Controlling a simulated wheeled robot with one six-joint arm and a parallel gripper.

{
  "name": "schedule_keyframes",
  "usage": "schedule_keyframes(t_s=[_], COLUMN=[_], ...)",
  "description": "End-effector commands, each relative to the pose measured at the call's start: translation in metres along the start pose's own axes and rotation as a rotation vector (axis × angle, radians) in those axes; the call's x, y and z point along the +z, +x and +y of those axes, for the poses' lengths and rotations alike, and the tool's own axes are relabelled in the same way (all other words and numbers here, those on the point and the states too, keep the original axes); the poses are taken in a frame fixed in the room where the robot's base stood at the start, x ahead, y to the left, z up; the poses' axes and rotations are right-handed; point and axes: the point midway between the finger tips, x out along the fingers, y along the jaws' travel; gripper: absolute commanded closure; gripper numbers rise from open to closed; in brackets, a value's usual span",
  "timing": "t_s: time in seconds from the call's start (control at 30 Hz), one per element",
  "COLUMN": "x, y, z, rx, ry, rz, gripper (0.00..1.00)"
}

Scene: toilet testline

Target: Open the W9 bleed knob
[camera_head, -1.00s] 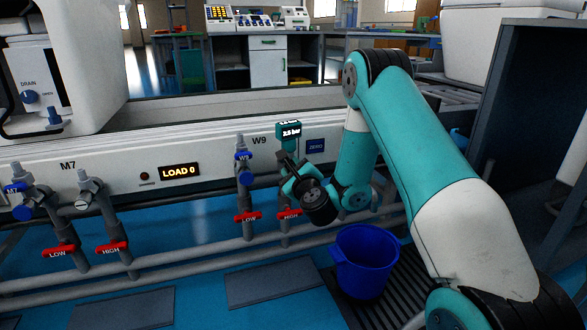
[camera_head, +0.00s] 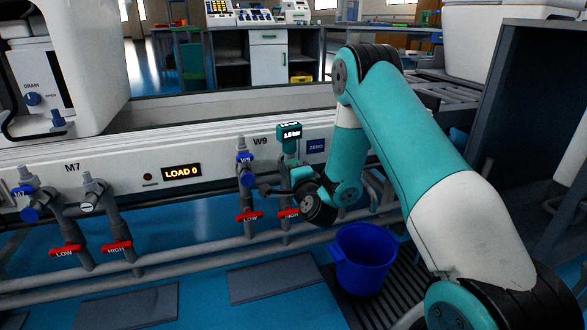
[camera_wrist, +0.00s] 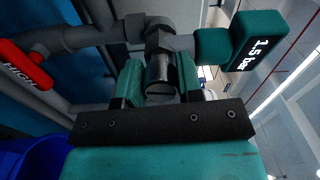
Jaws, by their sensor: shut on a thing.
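The W9 bleed knob (camera_wrist: 160,76) is a dark metal cylinder with a slotted end, on the pipe fitting beside the gauge in the wrist view. My gripper (camera_wrist: 160,84) is shut on it, with one teal finger on each side. In the head view my gripper (camera_head: 283,188) is at the W9 piping below the gauge, and its wrist hides the knob there. The teal gauge (camera_head: 289,134) stands just right of the W9 label; in the wrist view the gauge (camera_wrist: 256,50) reads 1.5 bar.
A red LOW handle (camera_head: 249,216) and a red HIGH handle (camera_head: 289,213) sit below my gripper. A blue bucket (camera_head: 363,258) stands on the floor to the lower right. The blue ZERO plate (camera_head: 316,146) is right of the gauge. M7 piping (camera_head: 100,210) is at left.

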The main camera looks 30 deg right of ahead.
Motion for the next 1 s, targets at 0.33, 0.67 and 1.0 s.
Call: schedule_keyframes(t_s=[0.33, 0.67, 1.0], x=[0.0013, 0.0011, 0.001], y=[-0.0016, -0.0015, -0.0014], z=[0.0018, 0.0026, 0.0027], rx=[0.007, 0.006, 0.006], ry=[-0.16, -0.197, -0.196], rz=[-0.004, -0.003, -0.003], gripper=[0.9, 0.9, 0.52])
